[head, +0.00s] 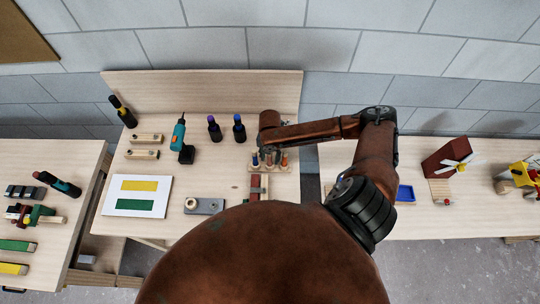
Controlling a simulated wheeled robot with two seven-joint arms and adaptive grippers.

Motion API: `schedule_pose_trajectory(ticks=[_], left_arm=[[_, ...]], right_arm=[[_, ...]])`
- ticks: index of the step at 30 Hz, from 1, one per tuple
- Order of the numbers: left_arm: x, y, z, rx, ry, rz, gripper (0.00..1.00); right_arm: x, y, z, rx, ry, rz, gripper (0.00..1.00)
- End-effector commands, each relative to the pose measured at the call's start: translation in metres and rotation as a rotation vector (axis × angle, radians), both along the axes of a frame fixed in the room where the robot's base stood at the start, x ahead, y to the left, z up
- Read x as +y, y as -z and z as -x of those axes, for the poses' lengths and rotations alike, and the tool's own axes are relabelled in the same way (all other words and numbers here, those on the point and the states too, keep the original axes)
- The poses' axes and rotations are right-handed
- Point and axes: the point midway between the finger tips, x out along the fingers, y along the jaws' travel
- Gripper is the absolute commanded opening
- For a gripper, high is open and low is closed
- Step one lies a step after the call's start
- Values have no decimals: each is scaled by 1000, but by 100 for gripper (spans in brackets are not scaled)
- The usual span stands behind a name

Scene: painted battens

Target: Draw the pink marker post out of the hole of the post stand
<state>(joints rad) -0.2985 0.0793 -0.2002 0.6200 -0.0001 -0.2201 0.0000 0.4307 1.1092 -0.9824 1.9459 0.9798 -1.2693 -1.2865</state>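My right arm reaches in from the right, and its wrist bends down over the back middle of the bench. My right gripper (269,148) points down there, and its fingers are too small and covered to read. Just below it is a small wooden rack (286,168) with several short upright pieces in dark blue, grey and orange-red. I cannot make out a pink marker post or tell whether this rack is the post stand. A grey block with a round ring (205,206) lies at the front of the bench. My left gripper is not in view.
The bench's middle is mostly clear.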

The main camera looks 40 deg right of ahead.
Motion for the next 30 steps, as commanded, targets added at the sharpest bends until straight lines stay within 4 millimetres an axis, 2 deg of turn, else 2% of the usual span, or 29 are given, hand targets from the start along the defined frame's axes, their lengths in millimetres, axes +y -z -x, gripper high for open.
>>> schedule_pose_trajectory(ticks=[3, 19, 22, 23, 30], left_arm=[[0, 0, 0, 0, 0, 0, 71], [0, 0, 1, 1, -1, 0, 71], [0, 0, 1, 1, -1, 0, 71], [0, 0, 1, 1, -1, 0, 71], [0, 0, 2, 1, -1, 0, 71]], right_arm=[[0, 0, 0, 0, 0, 0, 36], [0, 0, 0, 0, 0, 0, 0], [0, 0, 0, 0, 0, 0, 0], [0, 0, 0, 0, 0, 0, 14], [0, -1, 0, 0, 0, 0, 0]])
